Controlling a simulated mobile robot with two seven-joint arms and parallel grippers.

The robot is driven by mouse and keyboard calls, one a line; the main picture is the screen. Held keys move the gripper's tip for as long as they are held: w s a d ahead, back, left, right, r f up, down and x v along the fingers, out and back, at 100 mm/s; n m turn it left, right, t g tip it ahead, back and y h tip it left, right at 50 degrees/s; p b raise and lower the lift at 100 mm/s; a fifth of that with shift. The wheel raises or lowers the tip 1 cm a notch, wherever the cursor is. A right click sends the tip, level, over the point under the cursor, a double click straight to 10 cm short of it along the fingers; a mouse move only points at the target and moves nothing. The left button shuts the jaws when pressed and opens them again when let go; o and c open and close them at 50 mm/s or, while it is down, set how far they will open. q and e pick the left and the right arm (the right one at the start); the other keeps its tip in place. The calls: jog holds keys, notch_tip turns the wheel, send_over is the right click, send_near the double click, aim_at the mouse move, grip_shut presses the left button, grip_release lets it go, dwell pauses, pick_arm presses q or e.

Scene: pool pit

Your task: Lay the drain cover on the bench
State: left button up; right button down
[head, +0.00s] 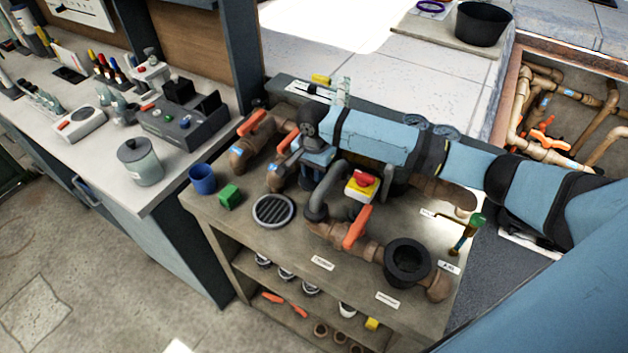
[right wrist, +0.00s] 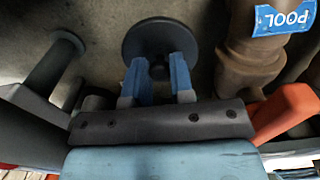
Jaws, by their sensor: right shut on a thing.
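A round slotted grate (head: 273,210), which looks like a drain cover, lies flat on the bench (head: 285,245) near its front left. My right gripper (head: 312,165) is over the bench among the pipes, behind and to the right of that grate and apart from it. In the right wrist view, the two blue fingers (right wrist: 158,78) are closed about the short knob of a plain dark round disc (right wrist: 158,32). I cannot tell whether the disc touches the bench. The arm and pipes hide it in the head view. My left gripper is not in view.
Brown pipes with orange handles (head: 357,228) and a red and yellow switch (head: 362,186) crowd the bench. A blue cup (head: 203,178), a green block (head: 229,196) and a black ring-shaped fitting (head: 407,263) stand there. Clear surface lies along the front edge.

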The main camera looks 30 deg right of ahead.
notch_tip(320, 180, down, 4)
jog(key=shift+f, duration=0.1)
dwell(0.4)
jog(key=c, duration=1)
grip_release()
jog(key=shift+f, duration=0.1)
jog(key=shift+r, duration=0.2)
notch_tip(320, 180, up, 12)
jog(key=shift+f+b, duration=0.1)
jog(key=shift+b, duration=0.25)
